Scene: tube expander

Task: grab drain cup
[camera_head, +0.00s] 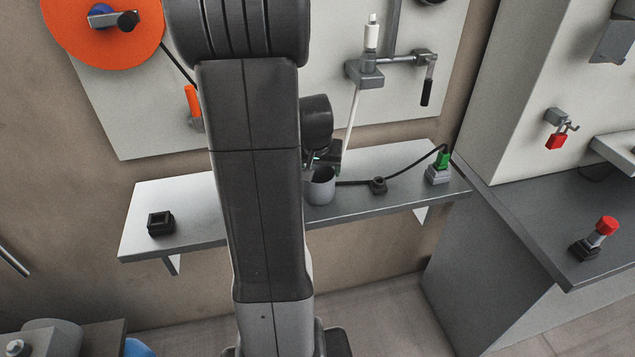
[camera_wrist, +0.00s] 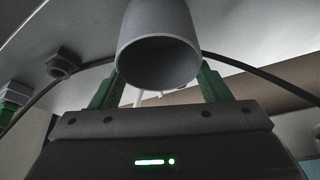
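The drain cup (camera_head: 320,190) is a grey cylindrical cup on the wall shelf, right of my arm in the head view. In the wrist view the drain cup (camera_wrist: 158,38) fills the upper middle, with its round mouth towards the camera. My gripper (camera_head: 323,160) is directly over it; only a dark part of it shows there. In the wrist view my gripper (camera_wrist: 160,78) has one green finger at each side of the cup. The fingertips are partly hidden by the cup, and I cannot tell whether they touch it.
The shelf (camera_head: 400,206) carries a black square holder (camera_head: 161,222) at left, and a small dark fitting (camera_head: 378,185) and a green plug (camera_head: 443,158) at right. A black cable runs behind the cup. A thin white rod (camera_head: 350,125) hangs close to my gripper.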

